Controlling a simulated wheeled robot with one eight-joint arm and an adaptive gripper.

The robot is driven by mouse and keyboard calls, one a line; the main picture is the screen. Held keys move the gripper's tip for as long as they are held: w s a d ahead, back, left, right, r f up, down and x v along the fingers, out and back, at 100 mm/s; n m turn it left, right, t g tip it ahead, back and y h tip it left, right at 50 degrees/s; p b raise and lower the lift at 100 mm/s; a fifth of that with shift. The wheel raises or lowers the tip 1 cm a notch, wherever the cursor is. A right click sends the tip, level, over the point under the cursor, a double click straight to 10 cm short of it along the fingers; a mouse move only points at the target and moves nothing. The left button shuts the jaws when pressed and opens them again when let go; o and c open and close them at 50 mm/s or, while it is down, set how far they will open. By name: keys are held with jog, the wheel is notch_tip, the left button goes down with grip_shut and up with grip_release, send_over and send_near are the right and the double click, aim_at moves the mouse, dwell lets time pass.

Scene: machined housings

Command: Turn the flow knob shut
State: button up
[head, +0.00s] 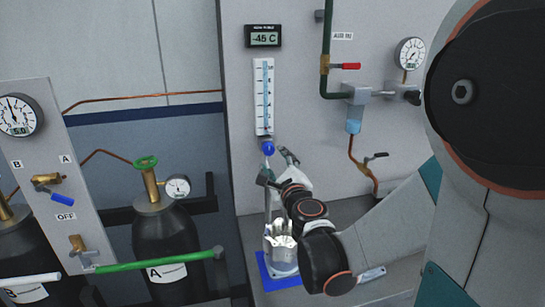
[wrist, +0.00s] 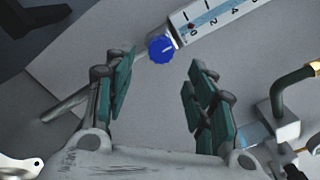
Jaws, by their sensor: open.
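The flow knob (head: 268,148) is a small blue knob at the foot of the white flow tube gauge (head: 264,97) on the grey wall panel. In the wrist view the knob (wrist: 161,49) shows a fluted rim and a pale line mark on its face. My gripper (head: 277,166) is just below the knob in the head view. In the wrist view my gripper (wrist: 161,72) is open and empty, with the knob beyond the fingertips and between the lines of the two fingers. I see no contact with the knob.
A green pipe with a red-handled valve (head: 345,66) and a round gauge (head: 410,53) are to the right on the panel. A glass vessel (head: 282,255) stands on a blue mat (head: 272,283) below my gripper. Gas cylinders (head: 167,245) stand at left.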

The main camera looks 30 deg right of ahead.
jog(key=shift+v, duration=2.45)
